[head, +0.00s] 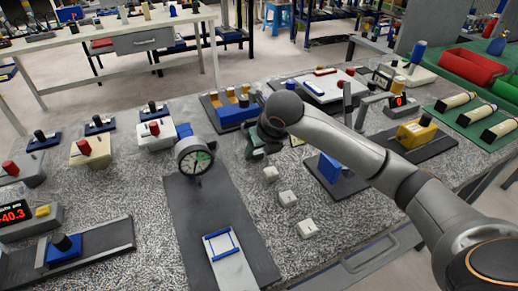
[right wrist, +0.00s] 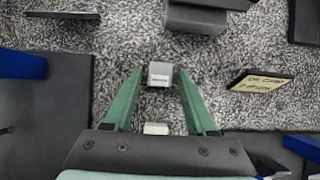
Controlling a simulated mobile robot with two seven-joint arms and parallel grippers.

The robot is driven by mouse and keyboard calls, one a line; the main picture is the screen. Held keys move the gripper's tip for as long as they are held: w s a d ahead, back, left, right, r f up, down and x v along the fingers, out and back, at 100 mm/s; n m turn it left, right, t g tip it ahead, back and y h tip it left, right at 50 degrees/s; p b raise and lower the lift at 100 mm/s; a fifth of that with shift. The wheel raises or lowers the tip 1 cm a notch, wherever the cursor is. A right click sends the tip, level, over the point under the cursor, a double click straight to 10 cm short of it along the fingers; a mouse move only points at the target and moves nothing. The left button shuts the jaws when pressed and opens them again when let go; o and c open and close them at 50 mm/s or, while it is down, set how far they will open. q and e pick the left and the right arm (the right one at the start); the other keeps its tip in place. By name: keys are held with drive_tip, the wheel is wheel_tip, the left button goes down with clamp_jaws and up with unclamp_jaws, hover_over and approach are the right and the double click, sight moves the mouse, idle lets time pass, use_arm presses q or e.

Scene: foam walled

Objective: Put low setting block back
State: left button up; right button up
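Three small white blocks stand in a row on the speckled bench: a far one (head: 270,173), a middle one (head: 287,197) and a near one (head: 307,228). I cannot tell which is the low setting block. My right gripper (head: 260,146) is low over the bench, just behind the far block. In the right wrist view its green fingers (right wrist: 160,78) are apart. A pale labelled block (right wrist: 160,74) lies between the fingertips, with a gap on each side; its label is unreadable. Another white block (right wrist: 156,128) shows nearer the palm, partly hidden. My left gripper is not visible.
A dial gauge (head: 195,157) stands on a long dark mat (head: 183,210) left of the blocks. A blue fixture (head: 330,168) stands on a dark mat to the right. A small yellow plate (right wrist: 262,80) lies right of the fingers. Speckled bench surface surrounds the blocks.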

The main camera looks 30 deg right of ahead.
drive_tip(key=shift+o, duration=0.6)
drive_tip(key=shift+r, duration=0.1)
drive_tip(key=shift+r+p, duration=0.2)
drive_tip(key=shift+p, duration=0.1)
drive_tip(key=v, duration=1.1)
drive_tip(key=shift+s+r, duration=0.25)
drive_tip(key=shift+r, duration=0.1)
